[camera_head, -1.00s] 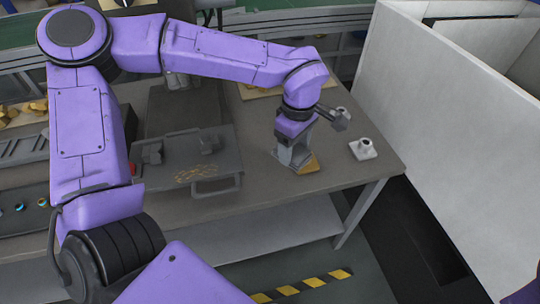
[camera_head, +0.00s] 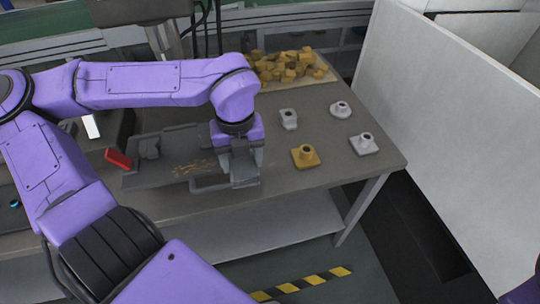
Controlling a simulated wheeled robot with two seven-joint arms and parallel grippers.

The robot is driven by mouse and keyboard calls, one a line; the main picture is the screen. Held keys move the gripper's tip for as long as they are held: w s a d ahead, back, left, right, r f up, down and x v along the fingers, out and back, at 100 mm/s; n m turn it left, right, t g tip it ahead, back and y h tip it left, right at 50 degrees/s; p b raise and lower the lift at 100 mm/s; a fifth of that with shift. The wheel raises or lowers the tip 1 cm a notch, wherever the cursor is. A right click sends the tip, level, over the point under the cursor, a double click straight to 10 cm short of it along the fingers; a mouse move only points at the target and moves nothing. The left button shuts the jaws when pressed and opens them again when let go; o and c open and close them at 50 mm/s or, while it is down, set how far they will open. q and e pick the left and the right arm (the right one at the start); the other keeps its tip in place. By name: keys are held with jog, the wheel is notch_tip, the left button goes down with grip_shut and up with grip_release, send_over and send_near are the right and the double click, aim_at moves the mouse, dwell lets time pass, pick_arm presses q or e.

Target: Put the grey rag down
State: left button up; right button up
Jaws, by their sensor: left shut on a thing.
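My left gripper (camera_head: 243,178) points down at the right end of a dark grey tray (camera_head: 150,180) with a handle (camera_head: 210,184). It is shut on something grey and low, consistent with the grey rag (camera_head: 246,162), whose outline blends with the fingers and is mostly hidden. I cannot tell whether the rag touches the tray or table. My right gripper is out of view.
A yellow part (camera_head: 305,157) and white parts (camera_head: 364,144), (camera_head: 340,110), (camera_head: 288,119) stand right of the gripper. Yellow pieces (camera_head: 290,67) lie at the back. A red piece (camera_head: 117,158) is at the tray's left. A white wall (camera_head: 450,120) rises at the right.

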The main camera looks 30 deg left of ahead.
pick_arm(q)
jog(key=w+f+b, duration=0.1)
jog(key=w+f, duration=0.2)
jog(key=w+f+b, duration=0.1)
jog(key=w+f, duration=0.1)
jog(key=w, duration=0.2)
jog(key=w+f+b, duration=0.1)
jog(key=w+f, duration=0.2)
jog(key=w, duration=0.1)
jog(key=shift+w+a+f, duration=0.25)
jog(key=shift+a+f, duration=0.05)
jog(key=shift+a, duration=0.05)
jog(key=shift+w+f, duration=0.2)
jog(key=shift+f, duration=1.55)
jog(key=shift+s+f, duration=0.1)
jog(key=shift+f, duration=0.05)
jog(key=o, duration=1.3)
jog(key=shift+r, duration=0.5)
notch_tip(320, 180, up, 11)
jog(key=shift+r, duration=0.2)
